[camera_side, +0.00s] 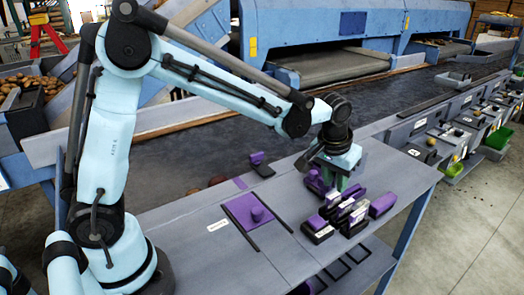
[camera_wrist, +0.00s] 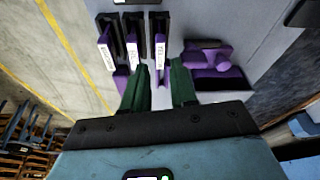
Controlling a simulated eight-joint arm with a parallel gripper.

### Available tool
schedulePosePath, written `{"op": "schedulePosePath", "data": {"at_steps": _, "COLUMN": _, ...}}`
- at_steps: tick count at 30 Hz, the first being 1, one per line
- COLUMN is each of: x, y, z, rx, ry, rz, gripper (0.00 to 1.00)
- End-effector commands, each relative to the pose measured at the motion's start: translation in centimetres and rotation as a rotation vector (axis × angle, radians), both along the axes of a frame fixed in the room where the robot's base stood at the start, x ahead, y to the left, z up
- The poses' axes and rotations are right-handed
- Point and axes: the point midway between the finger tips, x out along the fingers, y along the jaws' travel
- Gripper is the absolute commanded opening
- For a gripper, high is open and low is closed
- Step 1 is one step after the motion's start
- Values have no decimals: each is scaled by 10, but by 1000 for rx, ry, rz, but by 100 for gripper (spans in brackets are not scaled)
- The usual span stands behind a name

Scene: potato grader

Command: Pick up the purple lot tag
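Several purple lot tags with white labels stand in dark holders in a row on the grey bench. In the wrist view they are a left tag (camera_wrist: 106,55), a middle tag (camera_wrist: 132,52) and a right tag (camera_wrist: 160,50). The row also shows in the side view (camera_side: 340,210). My gripper (camera_wrist: 160,88) has two green fingers apart, with the lower end of the right tag in line with the gap. I see no finger touching it. In the side view my gripper (camera_side: 343,181) points down behind the row, partly hidden by my wrist.
A purple knobbed piece (camera_wrist: 208,56) lies right of the fingers in the wrist view. In the side view, a purple pad (camera_side: 240,208) with a knob lies left between black strips, and a dark stand (camera_side: 263,170) is behind. A conveyor (camera_side: 215,150) runs along the back. The front-left bench is clear.

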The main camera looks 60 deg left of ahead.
Motion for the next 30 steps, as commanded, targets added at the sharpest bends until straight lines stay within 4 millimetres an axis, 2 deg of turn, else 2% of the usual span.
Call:
{"op": "schedulePosePath", "data": {"at_steps": 10, "x": 12, "y": 2, "z": -40, "rx": 0, "ry": 0, "rz": -1, "gripper": 27}}
{"op": "schedulePosePath", "data": {"at_steps": 20, "x": 13, "y": 2, "z": -46, "rx": 0, "ry": 0, "rz": -1, "gripper": 27}}
{"op": "schedulePosePath", "data": {"at_steps": 25, "x": 13, "y": 2, "z": -46, "rx": 0, "ry": 0, "rz": -1, "gripper": 3}}
{"op": "schedulePosePath", "data": {"at_steps": 26, "x": 13, "y": 2, "z": -46, "rx": 1, "ry": 0, "rz": 0, "gripper": 0}}
{"op": "schedulePosePath", "data": {"at_steps": 30, "x": 13, "y": 3, "z": -46, "rx": 1, "ry": 0, "rz": 0, "gripper": 0}}
